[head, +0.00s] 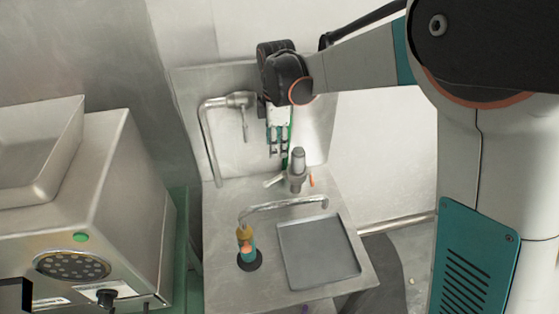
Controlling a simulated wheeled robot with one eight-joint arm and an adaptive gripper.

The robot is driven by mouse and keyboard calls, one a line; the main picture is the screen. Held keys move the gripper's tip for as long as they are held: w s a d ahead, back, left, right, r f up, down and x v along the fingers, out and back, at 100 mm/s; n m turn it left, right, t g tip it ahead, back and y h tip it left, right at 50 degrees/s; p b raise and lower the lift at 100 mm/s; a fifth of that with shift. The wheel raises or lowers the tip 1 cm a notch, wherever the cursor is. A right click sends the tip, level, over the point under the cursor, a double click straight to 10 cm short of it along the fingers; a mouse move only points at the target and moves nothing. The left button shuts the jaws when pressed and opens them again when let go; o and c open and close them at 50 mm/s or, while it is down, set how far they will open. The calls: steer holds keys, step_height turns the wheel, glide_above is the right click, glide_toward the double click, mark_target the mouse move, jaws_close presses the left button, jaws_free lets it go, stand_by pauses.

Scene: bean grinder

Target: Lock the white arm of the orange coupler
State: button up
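My gripper (278,152) hangs fingers-down near the back wall of the steel counter, above and slightly left of a grey upright valve-like fitting (297,168). Its fingers are small here, and I cannot tell whether they are open or shut. An orange-yellow coupler-like piece (244,233) sits at the left end of a curved metal pipe (285,202). A teal and orange part (247,250) is below it, over a dark round base. A pale lever (274,180) sticks out left of the grey fitting, and a small orange piece (311,179) is at its right. A white arm on the coupler is not distinguishable.
A shallow grey tray (318,255) lies on the counter (222,203) at front right. A bent metal pipe (208,140) rises along the back left. A large steel machine (120,165) stands left of the counter. My arm comes in from the upper right.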

mark_target(275, 179)
steer(key=f+b, duration=0.1)
steer(key=f, duration=0.4)
steer(key=f+b, duration=0.2)
steer(key=f, duration=0.2)
steer(key=f+b, duration=0.1)
steer(key=f, duration=0.4)
steer(key=shift+w+a+f+b, duration=0.1)
steer(key=shift+a+f+b, duration=0.2)
steer(key=shift+c, duration=0.3)
jaws_close()
